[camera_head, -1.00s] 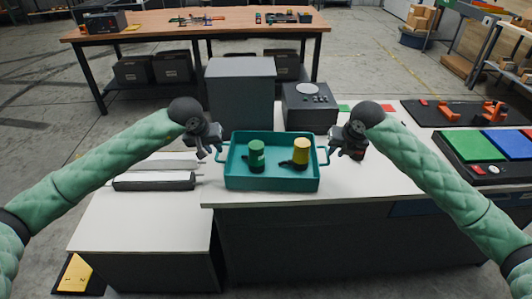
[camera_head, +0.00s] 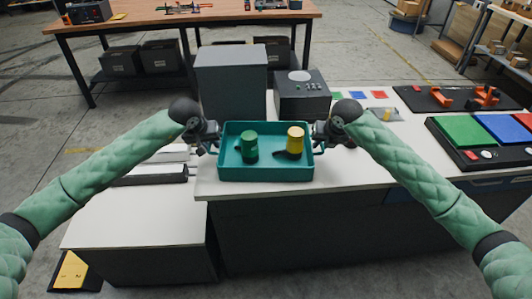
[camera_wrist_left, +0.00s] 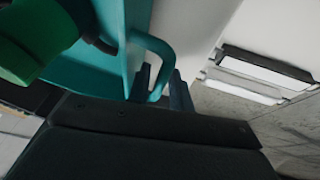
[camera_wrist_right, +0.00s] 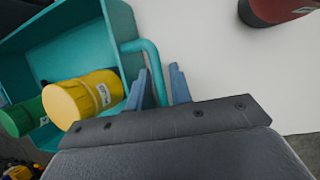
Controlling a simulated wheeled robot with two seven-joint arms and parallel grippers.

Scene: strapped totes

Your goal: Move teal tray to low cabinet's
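The teal tray (camera_head: 266,174) rests on the white counter, near its front left edge. It holds a green can (camera_head: 249,146) at left and a yellow can (camera_head: 295,139) at right, both upright with dark handles or clamps beside them. My left gripper (camera_head: 212,138) is at the tray's left handle; in the left wrist view its open fingers (camera_wrist_left: 162,88) straddle the teal handle (camera_wrist_left: 157,44). My right gripper (camera_head: 321,137) is at the right handle; in the right wrist view its open fingers (camera_wrist_right: 161,86) straddle the handle (camera_wrist_right: 149,49). The low cabinet (camera_head: 135,221) has a white top.
The low cabinet's front top is clear; dark bars (camera_head: 150,175) lie at its back. A grey box (camera_head: 231,82) and a dark control box (camera_head: 302,93) stand behind the tray. Coloured panels (camera_head: 464,139) lie at right. The counter edge steps down beside the tray.

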